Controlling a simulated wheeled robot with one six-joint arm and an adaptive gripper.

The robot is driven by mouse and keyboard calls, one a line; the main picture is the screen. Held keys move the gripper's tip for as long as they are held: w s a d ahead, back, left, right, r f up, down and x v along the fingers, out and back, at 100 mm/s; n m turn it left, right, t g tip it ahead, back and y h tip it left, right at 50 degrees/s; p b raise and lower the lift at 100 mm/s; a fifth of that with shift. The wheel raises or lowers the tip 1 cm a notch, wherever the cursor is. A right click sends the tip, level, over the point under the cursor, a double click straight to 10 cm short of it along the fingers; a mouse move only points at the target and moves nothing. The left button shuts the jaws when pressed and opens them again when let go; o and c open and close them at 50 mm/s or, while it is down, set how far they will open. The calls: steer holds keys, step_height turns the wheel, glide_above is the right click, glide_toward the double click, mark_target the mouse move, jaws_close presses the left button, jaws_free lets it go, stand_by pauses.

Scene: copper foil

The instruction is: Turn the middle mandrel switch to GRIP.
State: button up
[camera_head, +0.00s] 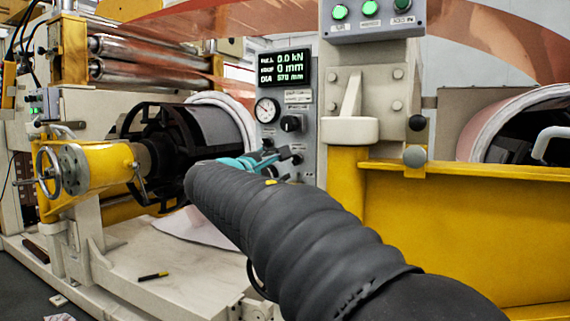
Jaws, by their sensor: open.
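A grey control panel (310,105) stands at the centre, with a lit display on top. A black rotary knob (291,123) is on it, beside a round gauge. A smaller dark knob (297,159) shows below it, close to my gripper. More dark fittings lower down are partly hidden by my arm, and I cannot read the switch labels, so which one is the middle mandrel switch is not clear. My gripper (272,155), teal and dark, is in front of the panel's lower part. It is small and partly hidden by my sleeved arm; contact with a knob cannot be told.
A yellow shaft with a handwheel (48,171) and a dark mandrel (165,145) stand left of the panel. A grey post with a lever (350,115) and a yellow frame (480,220) stand close on the right. A dark pen (153,276) lies on the pale base.

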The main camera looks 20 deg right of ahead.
steer(key=v, duration=0.3)
steer(key=shift+s+a, duration=0.15)
stand_by(0.4)
steer(key=s+a+f+m+g+y, duration=0.1)
steer(key=s+f+m+g+y, duration=0.15)
steer(key=f, duration=0.75)
steer(key=s+a+f+m+g+y, duration=0.1)
steer(key=s+a+f+m+y, duration=0.2)
steer(key=f, duration=0.6)
steer(key=s+a+f+m+y, duration=0.2)
steer(key=s+f+y, duration=0.1)
steer(key=s, duration=0.5)
steer(key=s+a+f+m+g+y, duration=0.1)
steer(key=s+a+f+m+y, duration=0.1)
steer(key=s+f, duration=0.4)
steer(key=s+a+f+m+g+y+p, duration=0.1)
steer(key=s+f+m+y, duration=0.2)
steer(key=s, duration=0.8)
steer(key=shift+a+f+m+y, duration=0.4)
steer(key=shift+f+m, duration=0.25)
steer(key=shift+f, duration=0.15)
